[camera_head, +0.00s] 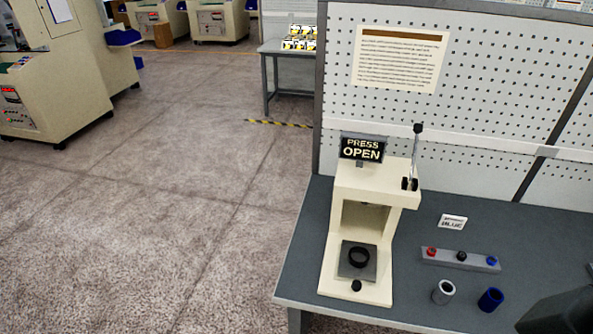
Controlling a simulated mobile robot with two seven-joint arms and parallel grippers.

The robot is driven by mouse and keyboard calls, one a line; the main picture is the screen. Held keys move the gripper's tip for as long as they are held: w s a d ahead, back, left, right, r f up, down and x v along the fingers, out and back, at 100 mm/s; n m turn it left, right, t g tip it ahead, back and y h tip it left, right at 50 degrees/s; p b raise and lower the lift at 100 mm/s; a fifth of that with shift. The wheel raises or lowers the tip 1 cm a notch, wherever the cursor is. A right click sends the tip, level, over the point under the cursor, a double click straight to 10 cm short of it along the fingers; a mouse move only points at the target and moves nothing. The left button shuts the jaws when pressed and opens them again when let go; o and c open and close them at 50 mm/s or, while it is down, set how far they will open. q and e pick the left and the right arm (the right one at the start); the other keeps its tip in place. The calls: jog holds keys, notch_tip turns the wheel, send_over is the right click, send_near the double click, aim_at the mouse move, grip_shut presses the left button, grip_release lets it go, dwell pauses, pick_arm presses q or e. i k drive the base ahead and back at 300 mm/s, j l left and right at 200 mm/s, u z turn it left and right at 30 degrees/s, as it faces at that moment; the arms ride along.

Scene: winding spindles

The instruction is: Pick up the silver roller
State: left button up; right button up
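The silver roller (443,292) is a short, hollow, light grey cylinder. It stands upright on the dark grey workbench (315,265), near its front edge and right of the cream press. A dark blue roller (490,299) of similar size stands just right of it, apart from it. Nothing touches or covers the silver roller. Neither of my grippers can be made out. A dark blocky shape fills the lower right corner; I cannot tell whether it is part of my arm.
The cream press (377,197) bears a "PRESS OPEN" sign (362,149) and a black ring on its base. A grey bar (440,257) with red, black and blue knobs lies behind the rollers. A "BLUE" card (453,222) is farther back. A pegboard (480,110) stands behind.

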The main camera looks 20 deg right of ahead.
aim_at(445, 290)
jog(key=z, duration=1.75)
jog(key=i+l+u, duration=0.2)
jog(key=i+l, duration=0.1)
jog(key=l, duration=0.05)
